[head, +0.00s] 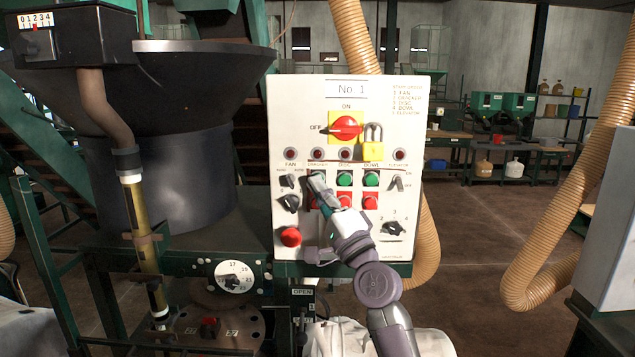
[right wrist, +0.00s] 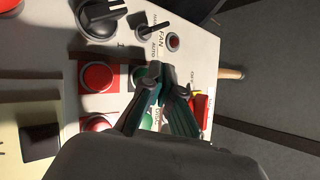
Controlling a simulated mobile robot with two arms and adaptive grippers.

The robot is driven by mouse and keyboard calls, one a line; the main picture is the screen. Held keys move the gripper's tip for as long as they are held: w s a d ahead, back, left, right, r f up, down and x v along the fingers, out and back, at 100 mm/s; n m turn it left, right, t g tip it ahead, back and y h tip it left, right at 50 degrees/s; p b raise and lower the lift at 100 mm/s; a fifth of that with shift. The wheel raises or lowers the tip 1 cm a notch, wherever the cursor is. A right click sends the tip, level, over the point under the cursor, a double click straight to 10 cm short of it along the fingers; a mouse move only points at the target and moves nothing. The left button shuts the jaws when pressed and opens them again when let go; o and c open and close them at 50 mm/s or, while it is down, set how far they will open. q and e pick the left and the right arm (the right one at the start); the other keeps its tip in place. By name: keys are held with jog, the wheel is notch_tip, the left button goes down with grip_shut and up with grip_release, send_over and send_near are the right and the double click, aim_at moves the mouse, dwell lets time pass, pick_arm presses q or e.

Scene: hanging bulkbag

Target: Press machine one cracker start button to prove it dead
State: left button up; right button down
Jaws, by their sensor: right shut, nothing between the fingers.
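The white control panel marked No. 1 (head: 300,110) stands upright in front of me. My right gripper (head: 317,180) is shut and empty, its tips over the cracker column's upper button spot, below the cracker lamp (head: 317,154). The tips hide most of the green cracker start button in the head view. My left gripper is out of view.
Green disc (head: 344,179) and bowl (head: 371,179) buttons sit right of the tips, with red buttons below. A fan selector (head: 288,181) is to the left. A dark hopper (head: 190,150) stands left of the panel; a ribbed hose (head: 429,240) hangs behind its right edge.

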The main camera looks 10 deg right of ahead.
jog(key=shift+w+d+b, duration=0.1)
jog(key=shift+w+b, duration=0.3)
jog(key=shift+b, duration=0.05)
dwell(0.5)
jog(key=shift+s+r, duration=0.1)
jog(key=shift+s+p, duration=0.7)
jog(key=shift+a, duration=0.2)
jog(key=s+p, duration=0.1)
jog(key=s, duration=0.1)
jog(key=s+a+p, duration=0.1)
jog(key=s+p, duration=0.1)
jog(key=s, duration=0.1)
